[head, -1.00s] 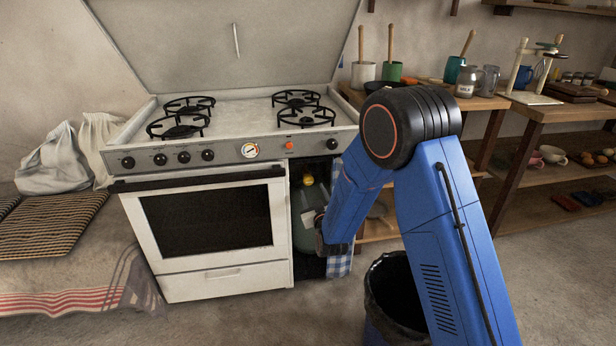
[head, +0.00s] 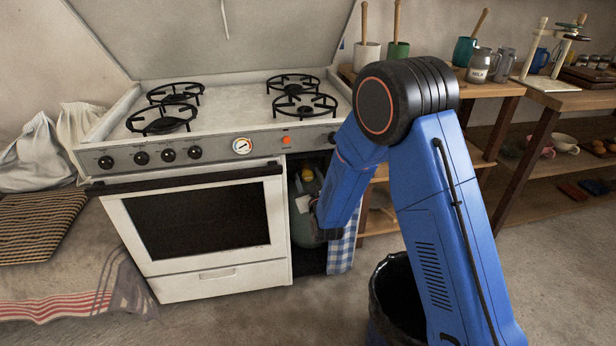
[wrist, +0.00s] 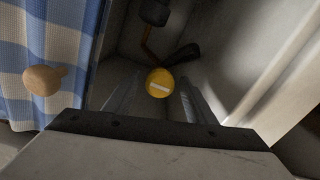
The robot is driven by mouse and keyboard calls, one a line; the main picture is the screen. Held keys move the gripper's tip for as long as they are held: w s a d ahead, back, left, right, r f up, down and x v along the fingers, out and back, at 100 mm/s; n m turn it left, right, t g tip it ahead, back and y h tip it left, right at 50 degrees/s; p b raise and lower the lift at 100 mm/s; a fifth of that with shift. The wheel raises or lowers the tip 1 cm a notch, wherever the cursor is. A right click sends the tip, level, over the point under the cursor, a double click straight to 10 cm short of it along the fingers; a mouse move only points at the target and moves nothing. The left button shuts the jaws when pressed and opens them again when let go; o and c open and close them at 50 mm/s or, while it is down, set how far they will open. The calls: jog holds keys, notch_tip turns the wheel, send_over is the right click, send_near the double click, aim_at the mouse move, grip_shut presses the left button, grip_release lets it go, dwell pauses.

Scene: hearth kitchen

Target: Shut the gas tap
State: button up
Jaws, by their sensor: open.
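The gas tap is a round yellow knob with a pale bar across it (wrist: 160,83), in the middle of the wrist view; in the head view it shows as a small yellow spot (head: 307,175) on top of the green gas bottle (head: 301,226). The bottle stands in the open compartment at the right of the stove. My gripper (wrist: 158,100) is open, with one dark finger on each side of the knob in the wrist view. I cannot tell whether the fingers touch it.
The white stove (head: 205,225) is left of the compartment. A blue checked cloth (head: 342,244) hangs at the compartment's right edge, and a wooden knob (wrist: 42,80) shows before it. A black-lined bin (head: 394,296) stands on the floor beside my arm. Shelves (head: 545,185) are to the right.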

jog(key=c, duration=1)
jog(key=shift+c, duration=0.2)
jog(key=shift+m, duration=0.3)
jog(key=m, duration=0.3)
jog(key=shift+m, duration=0.3)
jog(key=m, duration=0.4)
jog(key=shift+d+m, duration=0.1)
jog(key=shift+m, duration=0.2)
jog(key=m, duration=0.4)
jog(key=shift+f+m, duration=0.1)
jog(key=shift+m, duration=2.4)
